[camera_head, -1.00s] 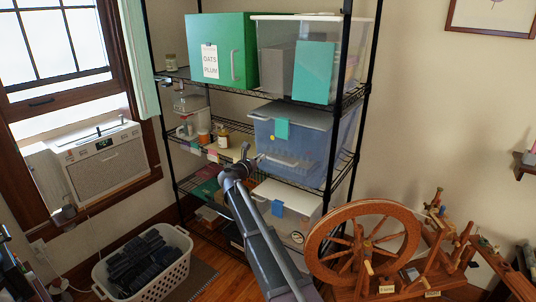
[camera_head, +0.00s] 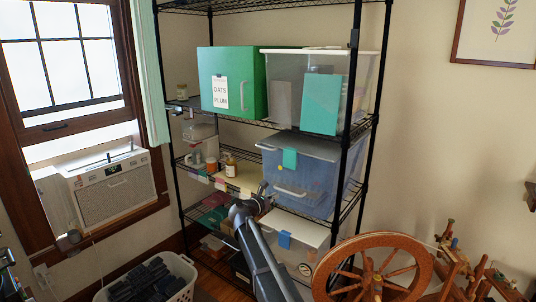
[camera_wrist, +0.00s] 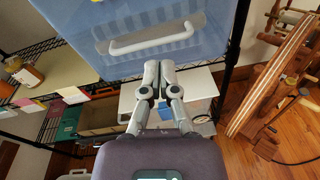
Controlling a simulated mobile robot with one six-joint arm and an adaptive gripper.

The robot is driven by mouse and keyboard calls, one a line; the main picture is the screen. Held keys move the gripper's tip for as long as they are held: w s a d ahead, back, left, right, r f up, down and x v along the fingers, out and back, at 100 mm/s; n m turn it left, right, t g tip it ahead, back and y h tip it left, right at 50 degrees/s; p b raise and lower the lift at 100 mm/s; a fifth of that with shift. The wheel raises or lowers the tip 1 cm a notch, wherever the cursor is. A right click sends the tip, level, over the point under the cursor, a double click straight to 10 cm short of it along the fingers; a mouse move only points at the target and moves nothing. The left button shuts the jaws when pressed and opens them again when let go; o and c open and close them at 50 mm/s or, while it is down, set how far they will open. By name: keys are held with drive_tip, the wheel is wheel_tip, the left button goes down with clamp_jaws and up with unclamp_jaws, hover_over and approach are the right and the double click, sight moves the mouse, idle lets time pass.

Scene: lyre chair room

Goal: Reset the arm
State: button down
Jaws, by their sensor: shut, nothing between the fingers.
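My gripper (camera_wrist: 157,80) shows in the wrist view with its fingers together and nothing between them. It points toward the wire shelf rack, just below the front of a blue translucent bin (camera_wrist: 180,40) with a white handle. In the head view my gripper (camera_head: 263,188) is small, at the end of my dark arm, in front of the rack by the lower edge of the blue bin (camera_head: 300,180). I cannot tell whether it touches anything.
The black wire rack (camera_head: 365,120) also holds a green box (camera_head: 232,70), a clear bin (camera_head: 345,75) and small bottles. A spinning wheel (camera_head: 372,245) stands right, a laundry basket (camera_head: 180,265) at lower left, an air conditioner (camera_head: 110,190) in the window.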

drive_tip(key=s+d+f+m+g+y, duration=0.2)
drive_tip(key=s+d+f+m+g, duration=0.2)
drive_tip(key=s+d+f+m, duration=0.45)
drive_tip(key=s+d+f+m+g+y, duration=0.1)
drive_tip(key=s+d+f+m+g, duration=0.25)
drive_tip(key=s+d+m, duration=0.55)
drive_tip(key=s+a+f+m+g+y, duration=0.1)
drive_tip(key=s+m+y, duration=0.3)
drive_tip(key=s, duration=0.6)
drive_tip(key=s+a+f+m+g+y, duration=0.1)
drive_tip(key=s+f+m+g+y, duration=0.2)
drive_tip(key=s, duration=0.8)
drive_tip(key=shift+s+a+f+m+g+y, duration=0.2)
drive_tip(key=shift+a+f+m+g+y, duration=0.15)
drive_tip(key=shift+m+g, duration=0.4)
